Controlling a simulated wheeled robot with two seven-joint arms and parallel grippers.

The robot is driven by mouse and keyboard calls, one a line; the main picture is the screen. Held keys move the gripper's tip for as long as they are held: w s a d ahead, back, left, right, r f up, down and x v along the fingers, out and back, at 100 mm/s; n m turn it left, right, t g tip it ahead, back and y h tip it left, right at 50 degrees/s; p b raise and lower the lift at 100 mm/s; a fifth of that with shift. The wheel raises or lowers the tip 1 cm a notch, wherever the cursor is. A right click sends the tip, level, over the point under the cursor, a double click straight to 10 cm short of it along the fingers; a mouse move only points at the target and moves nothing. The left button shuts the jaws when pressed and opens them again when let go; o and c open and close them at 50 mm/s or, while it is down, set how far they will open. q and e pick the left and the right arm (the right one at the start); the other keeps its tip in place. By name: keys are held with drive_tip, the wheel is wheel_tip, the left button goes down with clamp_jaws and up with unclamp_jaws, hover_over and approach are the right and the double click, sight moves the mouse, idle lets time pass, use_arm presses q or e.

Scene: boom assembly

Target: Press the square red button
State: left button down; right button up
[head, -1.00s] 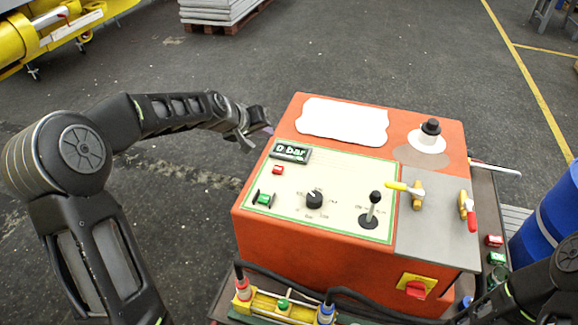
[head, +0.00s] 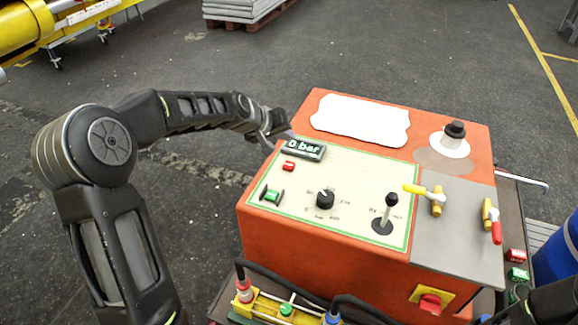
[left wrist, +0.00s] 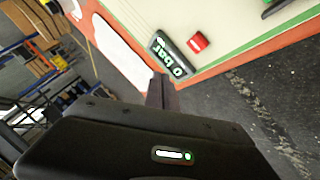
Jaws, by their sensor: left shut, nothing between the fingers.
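The square red button (head: 288,166) sits on the cream panel of the orange machine, just below the "0 bar" display (head: 304,150). It also shows in the left wrist view (left wrist: 198,43), beside the display (left wrist: 170,55). My left gripper (head: 290,136) is shut and empty at the machine's far left edge, close to the display and a little above the button in the picture. In the left wrist view its fingertips (left wrist: 161,84) point toward the display, apart from the button. My right gripper is not clearly seen; only a dark part of that arm shows at the lower right.
A green button (head: 271,195), black knob (head: 325,199), joystick (head: 388,208) and yellow-handled valve (head: 432,197) stand on the machine's top. A red rotary switch (head: 430,302) is on its front. A blue barrel (head: 558,250) stands at right. Floor left of the machine is open.

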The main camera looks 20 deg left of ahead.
use_arm(q)
drive_tip(key=b, duration=0.4)
hover_over(287, 166)
wheel_tip(287, 166, down, 6)
drive_tip(key=shift+s+f, duration=0.1)
drive_tip(key=shift+f+b, duration=0.55)
drive_tip(key=shift+f, duration=0.15)
use_arm(e)
drive_tip(key=shift+f, duration=2.8)
drive_tip(key=shift+f, duration=0.1)
use_arm(q)
drive_tip(key=shift+f+b, duration=0.4)
drive_tip(key=shift+b, duration=0.15)
use_arm(e)
drive_tip(key=shift+f, duration=0.45)
use_arm(q)
drive_tip(key=shift+f+b, duration=0.55)
use_arm(e)
drive_tip(key=shift+f, duration=0.55)
use_arm(q)
drive_tip(key=shift+r, duration=0.2)
use_arm(e)
drive_tip(key=shift+r, duration=0.15)
use_arm(q)
drive_tip(key=shift+r+p, duration=0.55)
drive_tip(key=shift+r, duration=0.25)
use_arm(e)
drive_tip(key=shift+r, duration=0.4)
use_arm(q)
drive_tip(key=shift+r, duration=0.1)
